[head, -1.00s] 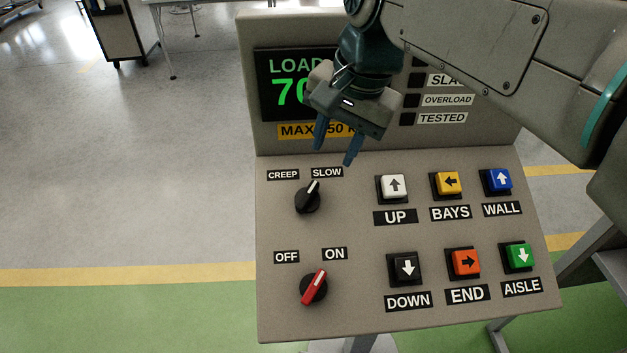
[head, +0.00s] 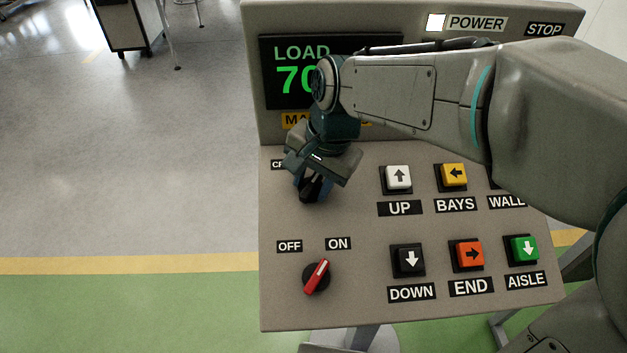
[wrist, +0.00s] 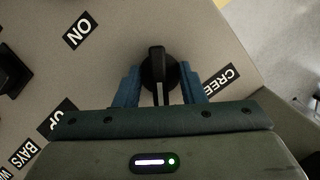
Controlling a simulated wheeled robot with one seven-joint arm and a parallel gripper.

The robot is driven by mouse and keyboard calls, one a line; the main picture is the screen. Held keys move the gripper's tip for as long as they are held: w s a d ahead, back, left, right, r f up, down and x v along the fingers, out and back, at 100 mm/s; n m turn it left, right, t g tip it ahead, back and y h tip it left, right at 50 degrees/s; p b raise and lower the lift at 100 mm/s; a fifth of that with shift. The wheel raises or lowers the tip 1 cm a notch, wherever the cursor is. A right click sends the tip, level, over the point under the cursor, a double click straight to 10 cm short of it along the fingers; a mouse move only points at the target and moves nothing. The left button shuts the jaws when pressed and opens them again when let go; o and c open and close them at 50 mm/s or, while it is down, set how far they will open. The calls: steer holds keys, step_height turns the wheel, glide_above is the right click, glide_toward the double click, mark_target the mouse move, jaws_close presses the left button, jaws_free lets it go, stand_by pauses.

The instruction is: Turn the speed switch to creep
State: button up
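The black speed switch (head: 313,188) is on the console's left side, mostly covered by my gripper (head: 309,194) in the head view. In the wrist view the switch (wrist: 158,66) stands between my two blue fingers, its white pointer line facing the gripper body. A finger is on each side, with gaps showing to the narrow handle, so the gripper looks open around it. The CREEP label (wrist: 218,82) is at the right in the wrist view and nearly hidden in the head view. The SLOW label is hidden.
The red OFF/ON switch (head: 316,276) sits just below, turned toward ON. The white UP button (head: 398,178), black DOWN button (head: 408,260) and several coloured buttons lie to the right. The load display (head: 285,75) stands behind, partly covered by my arm.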

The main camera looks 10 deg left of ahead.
steer(key=shift+f, duration=0.15)
jaws_close()
steer(key=shift+n, duration=0.4)
steer(key=shift+a+n+h+p, duration=0.1)
steer(key=shift+n+h+p, duration=0.4)
steer(key=shift+n, duration=0.4)
steer(key=n+h, duration=0.1)
steer(key=n, duration=0.2)
steer(key=shift+n+p, duration=0.3)
steer(key=shift+p, duration=0.05)
steer(key=n+h, duration=0.1)
steer(key=n, duration=0.2)
steer(key=shift+a, duration=0.1)
steer(key=shift+n+t+h, duration=0.6)
steer(key=shift+n, duration=1.2)
